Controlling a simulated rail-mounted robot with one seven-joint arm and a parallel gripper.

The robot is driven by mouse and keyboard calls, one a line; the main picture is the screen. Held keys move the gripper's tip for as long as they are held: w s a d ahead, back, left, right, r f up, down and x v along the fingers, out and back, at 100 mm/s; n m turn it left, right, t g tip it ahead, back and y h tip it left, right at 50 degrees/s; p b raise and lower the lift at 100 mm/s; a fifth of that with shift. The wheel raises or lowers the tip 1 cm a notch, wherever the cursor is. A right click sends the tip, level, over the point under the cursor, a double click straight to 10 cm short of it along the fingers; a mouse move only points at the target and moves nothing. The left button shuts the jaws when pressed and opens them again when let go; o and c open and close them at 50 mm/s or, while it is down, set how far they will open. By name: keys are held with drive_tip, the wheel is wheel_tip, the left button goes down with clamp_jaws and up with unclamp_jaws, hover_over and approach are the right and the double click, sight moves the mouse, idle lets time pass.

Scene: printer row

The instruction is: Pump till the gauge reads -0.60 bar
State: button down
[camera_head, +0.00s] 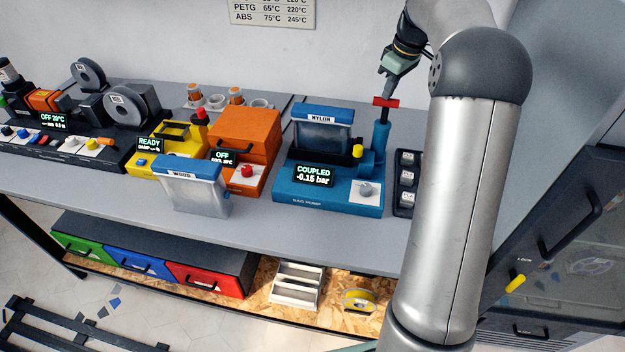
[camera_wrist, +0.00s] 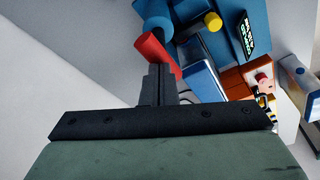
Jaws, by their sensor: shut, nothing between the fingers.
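The blue vacuum pump station (camera_head: 320,197) stands on the bench, and its display (camera_head: 314,176) reads "COUPLED -0.15 bar". The pump's red T-handle (camera_head: 386,102) is up on its dark rod above the blue cylinder (camera_head: 381,140). In the wrist view the red handle (camera_wrist: 155,52) is just beyond my fingertips. My gripper (camera_head: 386,72) is above the handle, shut with nothing held; its closed fingers also show in the wrist view (camera_wrist: 157,80). I cannot tell whether the fingertips touch the handle. A container labelled NYLON (camera_head: 323,130) sits on the station.
A container labelled WOOD (camera_head: 193,190) stands near the bench's front edge. The orange unit (camera_head: 245,135) and yellow unit (camera_head: 165,150) are left of the pump. A dark switch strip (camera_head: 407,180) is close on its right. A cabinet (camera_head: 570,230) stands at far right.

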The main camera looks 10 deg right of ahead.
sight(387, 102)
drive_tip(key=shift+f+b, duration=1.3)
drive_tip(key=shift+f, duration=0.9)
drive_tip(key=shift+r, duration=0.1)
wheel_tip(387, 102, up, 9)
drive_tip(key=p, duration=0.7)
drive_tip(key=shift+r+p, duration=0.1)
drive_tip(key=shift+p, duration=0.3)
